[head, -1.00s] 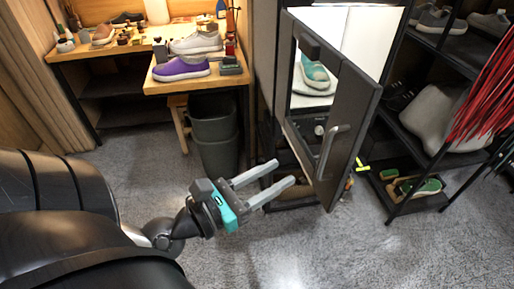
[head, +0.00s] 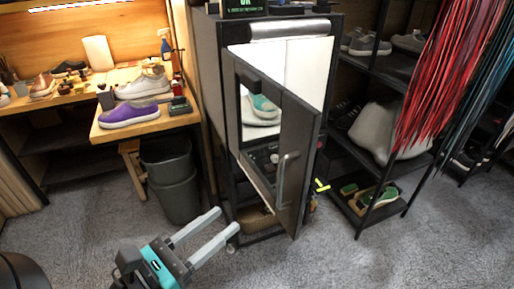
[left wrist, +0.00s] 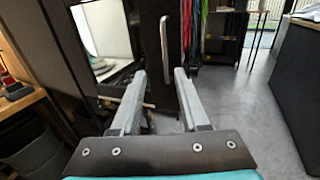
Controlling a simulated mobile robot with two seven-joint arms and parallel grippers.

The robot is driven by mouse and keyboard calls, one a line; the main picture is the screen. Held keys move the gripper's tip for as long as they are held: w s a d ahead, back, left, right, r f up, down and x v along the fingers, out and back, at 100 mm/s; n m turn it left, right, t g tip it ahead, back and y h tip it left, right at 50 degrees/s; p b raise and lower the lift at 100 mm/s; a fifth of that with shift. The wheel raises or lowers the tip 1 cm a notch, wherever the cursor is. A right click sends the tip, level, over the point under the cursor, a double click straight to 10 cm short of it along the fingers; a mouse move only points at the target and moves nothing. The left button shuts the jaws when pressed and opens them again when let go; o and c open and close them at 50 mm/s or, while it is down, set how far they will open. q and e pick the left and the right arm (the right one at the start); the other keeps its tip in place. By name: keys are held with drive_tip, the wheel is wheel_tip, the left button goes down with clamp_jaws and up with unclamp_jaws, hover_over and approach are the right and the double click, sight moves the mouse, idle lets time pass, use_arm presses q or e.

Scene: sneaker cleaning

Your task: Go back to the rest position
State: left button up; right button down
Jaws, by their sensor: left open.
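My left gripper (head: 207,236) is in the lower left of the head view. Its two grey fingers are spread apart with nothing between them, and they also show in the left wrist view (left wrist: 156,78). It is low, in front of the dark cabinet (head: 207,95). The cabinet door (head: 292,165) hangs partly open toward me, with a vertical handle (head: 283,180). The gripper is apart from the handle in the head view. A teal and white sneaker (head: 264,106) shows inside the bright cabinet. My right gripper is in neither current view.
A workbench (head: 98,135) at the left bears a purple sneaker (head: 129,115) and a white sneaker (head: 142,85). Grey bins (head: 178,195) stand beside the cabinet. A shoe rack (head: 370,221) and red laces (head: 450,75) are at the right. The grey floor (head: 390,262) in front is clear.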

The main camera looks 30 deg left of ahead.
use_arm(q)
drive_tip(key=a+f+n+g+y, duration=0.3)
drive_tip(key=a+f+n+y, duration=0.4)
drive_tip(key=a+f, duration=0.55)
drive_tip(key=s+a+f+n+g+y, duration=0.1)
drive_tip(key=s+a+f+n+g, duration=0.1)
drive_tip(key=s+f+n, duration=0.3)
drive_tip(key=a+f+n+g, duration=0.1)
drive_tip(key=f+n+g, duration=0.15)
drive_tip(key=f, duration=0.55)
drive_tip(key=s+a+f+n+g+y, duration=0.1)
drive_tip(key=s+a+f+n, duration=0.1)
drive_tip(key=s+f+n, duration=0.3)
drive_tip(key=s+d+f+n+g+h, duration=0.1)
drive_tip(key=s+d+f+n+g, duration=0.2)
drive_tip(key=f, duration=0.4)
drive_tip(key=s+d+f+n+g, duration=0.25)
drive_tip(key=s+f+n, duration=0.2)
drive_tip(key=f, duration=0.35)
drive_tip(key=s+d+f+n+g+h, duration=0.1)
drive_tip(key=s+d+f+n, duration=0.2)
drive_tip(key=d+n, duration=0.2)
drive_tip(key=s+d+f+n+g+h, duration=0.1)
drive_tip(key=s+d+f+n+h, duration=0.1)
drive_tip(key=d, duration=0.7)
drive_tip(key=s+f+n, duration=0.1)
drive_tip(key=f+n, duration=0.1)
drive_tip(key=shift+d+n, duration=0.25)
drive_tip(key=shift+n, duration=0.15)
drive_tip(key=shift+s, duration=0.1)
